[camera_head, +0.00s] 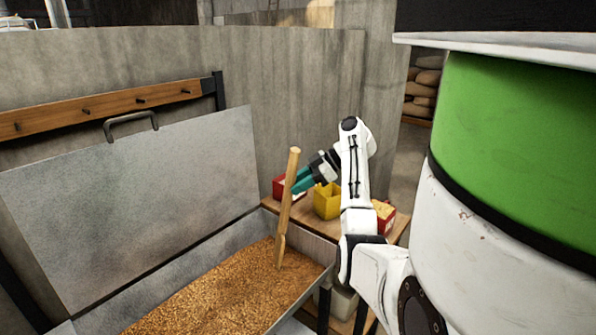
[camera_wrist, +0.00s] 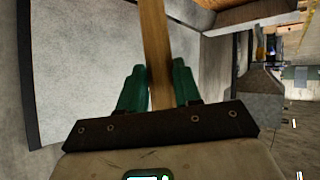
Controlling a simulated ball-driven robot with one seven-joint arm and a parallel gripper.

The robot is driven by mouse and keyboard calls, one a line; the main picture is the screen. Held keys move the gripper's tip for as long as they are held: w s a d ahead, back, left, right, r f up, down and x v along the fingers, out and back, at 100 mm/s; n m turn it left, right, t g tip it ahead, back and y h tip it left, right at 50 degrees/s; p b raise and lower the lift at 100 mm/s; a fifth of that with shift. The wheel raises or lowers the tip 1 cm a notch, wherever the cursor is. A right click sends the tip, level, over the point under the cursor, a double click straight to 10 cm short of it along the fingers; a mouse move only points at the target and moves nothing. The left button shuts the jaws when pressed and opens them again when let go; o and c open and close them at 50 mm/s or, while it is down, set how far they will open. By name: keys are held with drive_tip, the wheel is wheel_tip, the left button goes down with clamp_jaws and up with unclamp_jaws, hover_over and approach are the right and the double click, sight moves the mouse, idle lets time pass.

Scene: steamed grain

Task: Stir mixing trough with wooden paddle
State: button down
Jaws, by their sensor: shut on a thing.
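The wooden paddle (camera_head: 287,205) stands nearly upright, tilted slightly, at the right end of the mixing trough (camera_head: 316,253). Its lower end meets the brown grain (camera_head: 225,295) in the trough; whether the tip is buried I cannot tell. My gripper (camera_head: 298,185) has its green fingers shut on the paddle's shaft, above the trough. In the wrist view the shaft (camera_wrist: 154,45) runs between the two green fingertips (camera_wrist: 155,85). The paddle's lower end cannot be made out in the wrist view.
The trough's metal lid (camera_head: 140,190) stands open at the back left, with a handle on its top edge. A wooden shelf (camera_head: 307,217) beside the trough holds a yellow container (camera_head: 327,201) and red ones (camera_head: 281,187). A concrete wall (camera_head: 300,90) rises behind. Sacks (camera_head: 424,88) lie stacked at the right.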

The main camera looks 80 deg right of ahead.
drive_tip(key=shift+f+b, duration=4.15)
drive_tip(key=shift+f, duration=0.9)
drive_tip(key=w+a+p, duration=0.1)
drive_tip(key=w+a, duration=0.9)
drive_tip(key=a, duration=0.4)
drive_tip(key=w+a, duration=0.9)
drive_tip(key=a, duration=0.5)
drive_tip(key=w+a+p, duration=0.1)
drive_tip(key=w+a, duration=0.9)
drive_tip(key=a, duration=0.4)
wheel_tip(320, 180, up, 22)
drive_tip(key=s+d+p, duration=0.1)
drive_tip(key=p, duration=0.7)
drive_tip(key=shift+s+r+p, duration=0.2)
drive_tip(key=shift+r+p, duration=0.05)
drive_tip(key=shift+p, duration=0.15)
